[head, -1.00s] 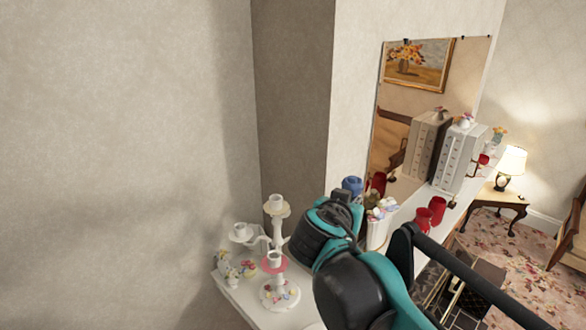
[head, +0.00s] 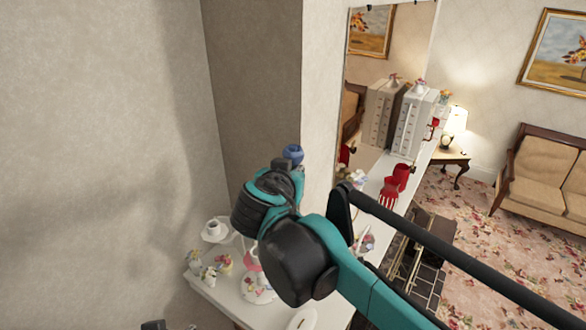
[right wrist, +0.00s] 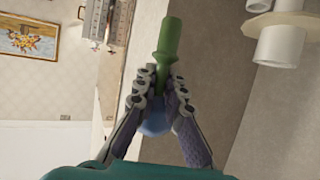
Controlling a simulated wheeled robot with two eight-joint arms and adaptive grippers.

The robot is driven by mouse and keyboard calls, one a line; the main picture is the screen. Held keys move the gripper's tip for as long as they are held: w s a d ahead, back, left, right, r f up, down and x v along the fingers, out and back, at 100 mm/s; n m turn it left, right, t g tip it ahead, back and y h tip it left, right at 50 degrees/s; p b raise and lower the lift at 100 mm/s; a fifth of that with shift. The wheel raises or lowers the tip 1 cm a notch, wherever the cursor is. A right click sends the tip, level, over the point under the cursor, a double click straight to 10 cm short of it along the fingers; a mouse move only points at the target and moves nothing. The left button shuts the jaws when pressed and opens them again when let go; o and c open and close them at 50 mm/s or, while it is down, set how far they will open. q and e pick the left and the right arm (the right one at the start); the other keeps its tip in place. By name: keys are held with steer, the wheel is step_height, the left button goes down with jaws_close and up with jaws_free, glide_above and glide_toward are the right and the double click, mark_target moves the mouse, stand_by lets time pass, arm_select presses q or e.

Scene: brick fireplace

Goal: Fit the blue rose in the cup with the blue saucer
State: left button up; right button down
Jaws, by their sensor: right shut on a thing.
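My right gripper (right wrist: 158,88) is shut on the blue rose. In the right wrist view the rose's green stem (right wrist: 168,40) points away from the palm, and its blue part (right wrist: 156,124) sits between the fingers. In the head view a blue knob (head: 293,154) shows at the tip of this gripper. A white candle stand stands left of and below the gripper, partly hidden by my arm. It has a white cup (head: 213,226) on a pale saucer (head: 216,237) and a pink saucer (head: 252,258). I cannot make out a blue saucer. My left gripper is not clearly seen.
Small flower ornaments (head: 222,264) stand on the white mantel (head: 222,299). A mirror (head: 385,50) and a wall corner rise behind. Open wall fills the left side.

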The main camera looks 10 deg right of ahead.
steer(key=shift+s+f+b, duration=0.1)
steer(key=shift+f+b, duration=0.35)
steer(key=shift+f, duration=0.15)
steer(key=shift+f+b, duration=1.6)
steer(key=shift+f, duration=0.7)
steer(key=shift+f+b, duration=1.1)
steer(key=shift+f, duration=0.6)
steer(key=c, duration=1.5)
jaws_free()
steer(key=shift+c, duration=0.2)
steer(key=v, duration=1.2)
steer(key=shift+d, duration=0.1)
